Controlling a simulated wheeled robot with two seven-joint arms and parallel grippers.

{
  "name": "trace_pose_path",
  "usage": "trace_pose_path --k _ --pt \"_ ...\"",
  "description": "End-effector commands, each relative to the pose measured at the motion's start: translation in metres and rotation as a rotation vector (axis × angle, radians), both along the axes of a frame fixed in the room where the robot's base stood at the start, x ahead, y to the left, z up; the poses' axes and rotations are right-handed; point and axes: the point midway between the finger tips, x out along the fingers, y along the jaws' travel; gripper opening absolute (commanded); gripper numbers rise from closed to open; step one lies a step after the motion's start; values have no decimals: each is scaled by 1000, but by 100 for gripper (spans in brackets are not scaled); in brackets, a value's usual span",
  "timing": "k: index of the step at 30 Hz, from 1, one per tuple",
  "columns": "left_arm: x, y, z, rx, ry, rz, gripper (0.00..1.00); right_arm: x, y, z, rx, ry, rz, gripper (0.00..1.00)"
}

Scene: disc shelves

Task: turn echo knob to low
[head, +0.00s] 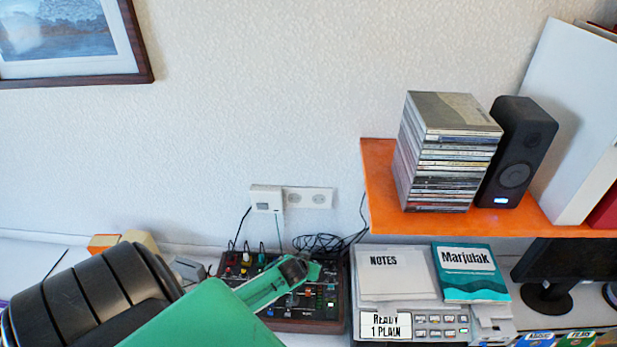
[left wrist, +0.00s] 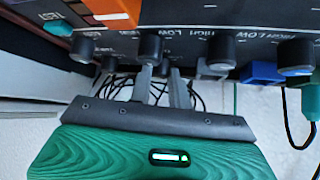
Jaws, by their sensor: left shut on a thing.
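The dark control panel (head: 308,325) with a wooden-looking edge stands on the table against the wall in the head view. My green left gripper (head: 295,268) reaches over it and hides part of it. In the left wrist view, the panel (left wrist: 120,45) runs across the top with a row of dark knobs and upside-down HIGH and LOW labels. My left gripper's two grey fingers (left wrist: 163,80) are closed around a small dark knob (left wrist: 164,67). I cannot read an echo label or this knob's setting. My right gripper is not in view.
A grey device (head: 395,290) with notes and a teal book (head: 468,272) stands right of the panel. An orange shelf (head: 378,185) above holds a stack of cases (head: 445,150) and a black speaker (head: 518,150). Black cables (head: 325,242) lie behind the panel.

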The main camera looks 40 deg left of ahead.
Motion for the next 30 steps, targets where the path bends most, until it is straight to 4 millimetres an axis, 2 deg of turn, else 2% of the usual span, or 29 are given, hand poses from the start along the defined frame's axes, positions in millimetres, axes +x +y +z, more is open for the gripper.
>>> trace_pose_path --k 8,14,30 --pt "1 -3 -1 -5 0 83 0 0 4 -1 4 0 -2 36" --pt "2 -5 -2 -9 -1 215 0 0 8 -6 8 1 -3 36" --pt "6 -7 -5 -6 -1 639 0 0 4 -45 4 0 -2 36"
